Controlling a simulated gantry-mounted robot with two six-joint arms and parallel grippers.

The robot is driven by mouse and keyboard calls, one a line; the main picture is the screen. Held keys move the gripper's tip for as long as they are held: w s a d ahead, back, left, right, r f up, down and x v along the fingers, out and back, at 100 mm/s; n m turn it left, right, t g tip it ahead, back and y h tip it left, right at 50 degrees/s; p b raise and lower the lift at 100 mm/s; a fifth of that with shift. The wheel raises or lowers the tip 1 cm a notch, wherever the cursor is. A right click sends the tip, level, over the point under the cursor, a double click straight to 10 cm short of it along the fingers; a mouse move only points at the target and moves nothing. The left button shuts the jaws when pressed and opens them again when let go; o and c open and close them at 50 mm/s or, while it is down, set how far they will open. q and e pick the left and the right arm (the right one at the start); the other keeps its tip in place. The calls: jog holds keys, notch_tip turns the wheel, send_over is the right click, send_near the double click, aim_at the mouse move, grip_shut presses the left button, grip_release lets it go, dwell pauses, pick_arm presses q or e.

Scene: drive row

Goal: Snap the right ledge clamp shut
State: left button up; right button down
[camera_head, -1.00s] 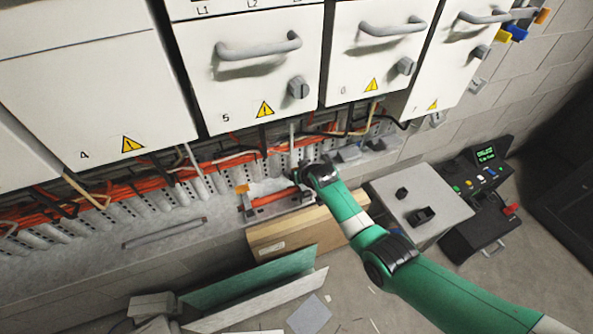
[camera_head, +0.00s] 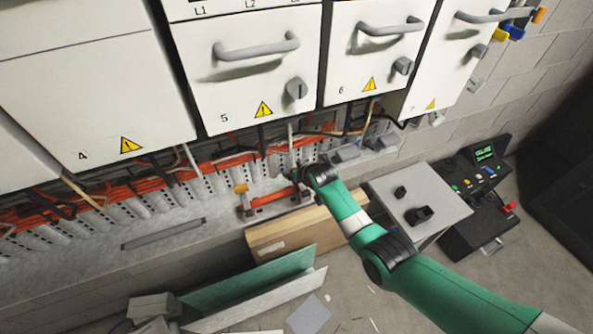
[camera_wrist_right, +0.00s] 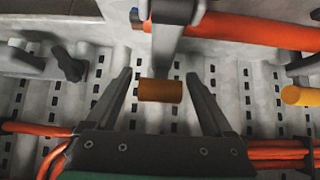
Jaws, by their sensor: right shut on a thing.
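A red-orange bar (camera_head: 272,197) lies along the ledge below the drive row. The left clamp, with an orange handle (camera_head: 241,188), stands at its left end. The right clamp is mostly hidden by my right gripper (camera_head: 300,178) in the head view. In the right wrist view the right clamp's grey lever (camera_wrist_right: 165,48) comes down from the top beside the bar (camera_wrist_right: 255,31). My left gripper is not in view.
Cabinet drawers with handles (camera_head: 257,50) overhang the cable-filled strip. Orange cables (camera_wrist_right: 280,153) and a yellow rod end (camera_wrist_right: 300,96) lie near the gripper. A cardboard box (camera_head: 290,233) stands below the ledge; a small table (camera_head: 440,195) and control console (camera_head: 480,190) are to the right.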

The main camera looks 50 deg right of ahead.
grip_release()
jog(key=p+v, duration=1.1)
jog(key=p, duration=0.1)
jog(key=shift+s+a+r, duration=0.15)
jog(key=shift+s+r, duration=0.05)
jog(key=shift+r, duration=0.05)
